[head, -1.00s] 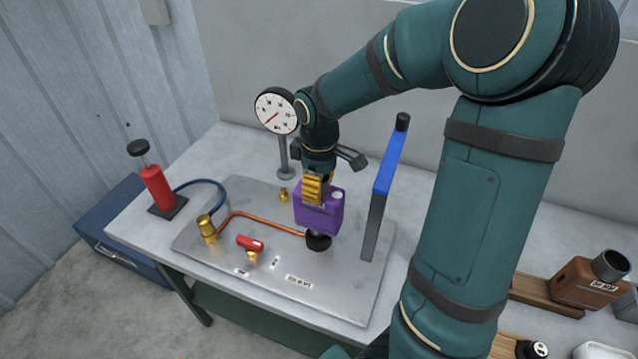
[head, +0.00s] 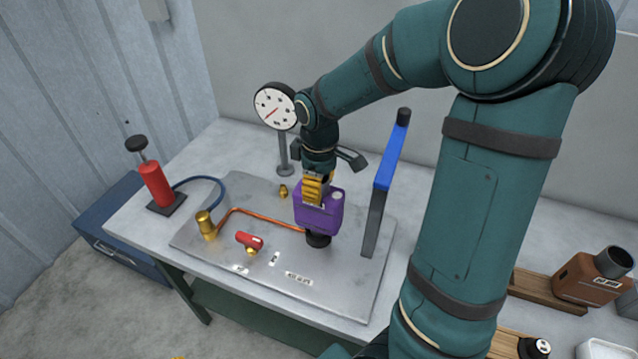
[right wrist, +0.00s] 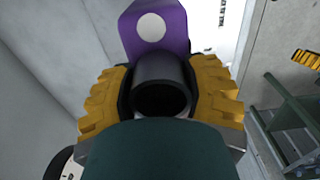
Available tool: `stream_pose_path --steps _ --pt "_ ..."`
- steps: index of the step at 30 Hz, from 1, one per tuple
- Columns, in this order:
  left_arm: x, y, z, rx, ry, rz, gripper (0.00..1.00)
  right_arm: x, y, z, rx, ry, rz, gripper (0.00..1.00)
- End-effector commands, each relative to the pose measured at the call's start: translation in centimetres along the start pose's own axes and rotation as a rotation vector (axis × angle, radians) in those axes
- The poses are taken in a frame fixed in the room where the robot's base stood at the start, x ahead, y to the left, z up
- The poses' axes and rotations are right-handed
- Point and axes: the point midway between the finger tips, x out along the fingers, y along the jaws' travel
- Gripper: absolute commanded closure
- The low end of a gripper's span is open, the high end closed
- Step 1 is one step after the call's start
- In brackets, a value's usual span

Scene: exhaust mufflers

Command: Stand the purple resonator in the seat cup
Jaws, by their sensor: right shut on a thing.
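The purple resonator (head: 320,215) is a boxy can with a pale round spot on top. My right gripper (head: 314,190) is above it, with its yellow fingers shut on its dark pipe neck (right wrist: 161,85). The resonator is roughly upright, directly over the black seat cup (head: 318,240) on the metal plate. Its lower end meets the cup's rim in the picture and hides the cup's opening. I cannot tell how deep it sits. Of my left gripper, only a yellow bit (head: 179,357) shows at the bottom edge, and its jaws cannot be read.
The metal plate (head: 350,290) carries a copper pipe (head: 262,220), a red-handled valve (head: 249,241) and brass fittings. A gauge (head: 275,106) stands behind. A blue-topped upright (head: 390,155) is close on the right. A red pump (head: 156,185) stands left. A brown muffler (head: 593,280) lies far right.

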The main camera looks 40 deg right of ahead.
Motion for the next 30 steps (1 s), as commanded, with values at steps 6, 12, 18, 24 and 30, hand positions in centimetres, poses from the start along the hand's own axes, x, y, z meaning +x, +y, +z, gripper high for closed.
stream_pose_path --steps 6,12,18,24,30 --pt "0.3 -0.1 0.0 0.0 0.0 0.0 0.53 0.3 0.0 0.0 0.0 0.001 0.001 0.9" --pt "0.5 -0.2 0.1 0.0 0.0 0.0 0.53 0.7 0.0 0.0 0.0 0.001 0.001 0.9" --pt "0.7 -0.3 0.1 0.0 0.0 0.0 0.53 1.0 0.0 0.0 0.0 0.001 0.001 0.9" --pt "0.9 -0.3 0.1 0.0 0.0 0.0 0.53 1.3 0.0 0.0 0.0 0.002 0.001 0.9" --pt "1.2 -0.4 0.1 0.0 0.0 0.0 0.53 1.7 0.0 -0.1 0.0 0.002 0.001 0.9"
